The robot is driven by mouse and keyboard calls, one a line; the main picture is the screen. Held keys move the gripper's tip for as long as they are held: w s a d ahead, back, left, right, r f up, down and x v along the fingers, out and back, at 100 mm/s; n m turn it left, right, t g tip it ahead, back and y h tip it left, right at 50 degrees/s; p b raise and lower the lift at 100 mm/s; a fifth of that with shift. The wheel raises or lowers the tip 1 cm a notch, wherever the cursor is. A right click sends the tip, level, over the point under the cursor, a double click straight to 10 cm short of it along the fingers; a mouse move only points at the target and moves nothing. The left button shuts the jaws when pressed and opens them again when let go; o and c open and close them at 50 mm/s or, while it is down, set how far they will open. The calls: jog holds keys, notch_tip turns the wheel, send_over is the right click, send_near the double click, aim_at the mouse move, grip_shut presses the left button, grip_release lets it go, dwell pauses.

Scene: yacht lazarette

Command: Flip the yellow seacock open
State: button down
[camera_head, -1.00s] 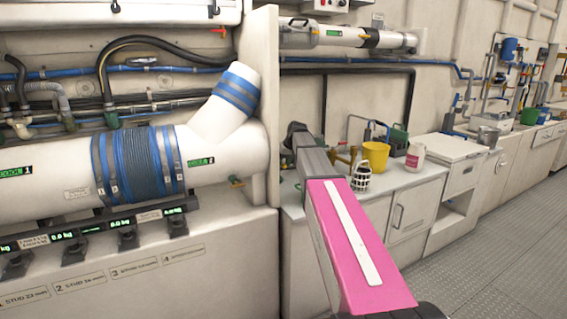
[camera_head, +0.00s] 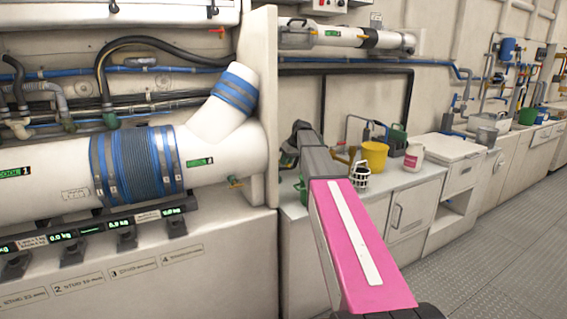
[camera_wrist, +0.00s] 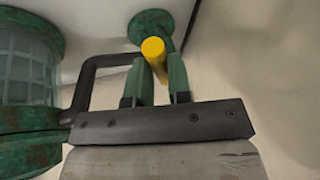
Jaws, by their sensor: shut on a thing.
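The yellow seacock handle (camera_wrist: 153,50) shows in the wrist view as a rounded yellow bar, end toward the camera. It lies between the two green fingers of my gripper (camera_wrist: 158,70), which is shut on it. Behind it is a green, weathered round fitting (camera_wrist: 152,24) against a pale surface. In the head view my gripper (camera_head: 289,152) is at the far end of my pink and grey arm, by the edge of the white panel. I cannot make out the handle there. How far the handle is turned is not clear.
In the wrist view a green strainer-like body with a ribbed clear part (camera_wrist: 25,70) stands close at left. The floor (camera_head: 480,250) at right is clear.

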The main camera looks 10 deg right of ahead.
jog(key=shift+w+d+n+g+y, duration=0.2)
jog(key=shift+w+d+n+g, duration=0.45)
jog(key=shift+n, duration=0.55)
jog(key=shift+w+d+n+g+y, duration=0.2)
jog(key=shift+w+d+n+g, duration=0.15)
jog(key=shift+w+d+n, duration=0.65)
jog(key=shift+s+a+n, duration=0.2)
jog(key=shift+a+n, duration=0.05)
jog(key=shift+n, duration=0.05)
jog(key=c, duration=1.1)
grip_release()
jog(key=shift+o, duration=0.2)
jog(key=v, duration=1)
jog(key=shift+r, duration=0.45)
jog(key=shift+d, duration=0.15)
